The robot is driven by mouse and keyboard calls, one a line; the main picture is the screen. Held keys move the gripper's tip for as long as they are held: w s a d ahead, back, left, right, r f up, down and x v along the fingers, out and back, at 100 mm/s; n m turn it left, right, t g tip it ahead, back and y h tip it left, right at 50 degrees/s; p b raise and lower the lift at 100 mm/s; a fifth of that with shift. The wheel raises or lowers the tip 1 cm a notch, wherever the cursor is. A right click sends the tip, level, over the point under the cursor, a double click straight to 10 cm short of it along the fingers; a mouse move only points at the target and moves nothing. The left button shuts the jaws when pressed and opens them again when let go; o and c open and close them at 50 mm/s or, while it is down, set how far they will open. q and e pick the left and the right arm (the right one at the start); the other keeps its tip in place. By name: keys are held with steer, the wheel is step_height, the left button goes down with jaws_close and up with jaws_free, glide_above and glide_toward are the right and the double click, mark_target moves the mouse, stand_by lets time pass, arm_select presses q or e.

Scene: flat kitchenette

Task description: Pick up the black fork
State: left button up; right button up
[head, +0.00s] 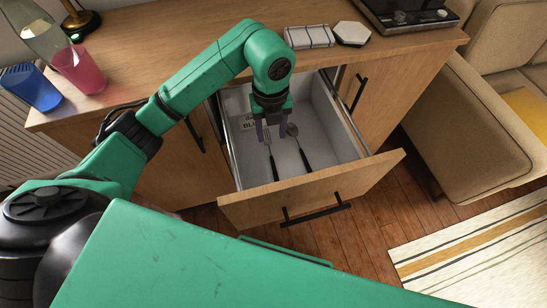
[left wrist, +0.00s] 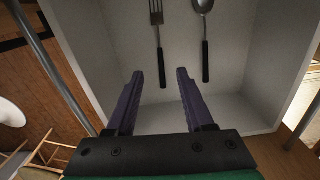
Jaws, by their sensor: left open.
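The black fork (head: 271,158) lies in the open drawer (head: 345,136), with a metal head and a black handle. It also shows in the left wrist view (left wrist: 161,62), its handle pointing toward my gripper. A spoon (head: 301,151) with a black handle lies to its right, and it shows in the left wrist view (left wrist: 204,50). My left gripper (head: 271,134) reaches down into the drawer, over the head end of the utensils. In the left wrist view its two purple fingers (left wrist: 158,76) are apart with nothing between them. My right gripper is not in view.
The drawer's wooden front (head: 312,190) and side walls surround the utensils. A sofa (head: 460,130) stands to the right.

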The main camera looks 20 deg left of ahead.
mark_target(272, 157)
arm_select(q)
step_height(272, 157, down, 11)
steer(key=shift+f, duration=0.1)
jaws_close()
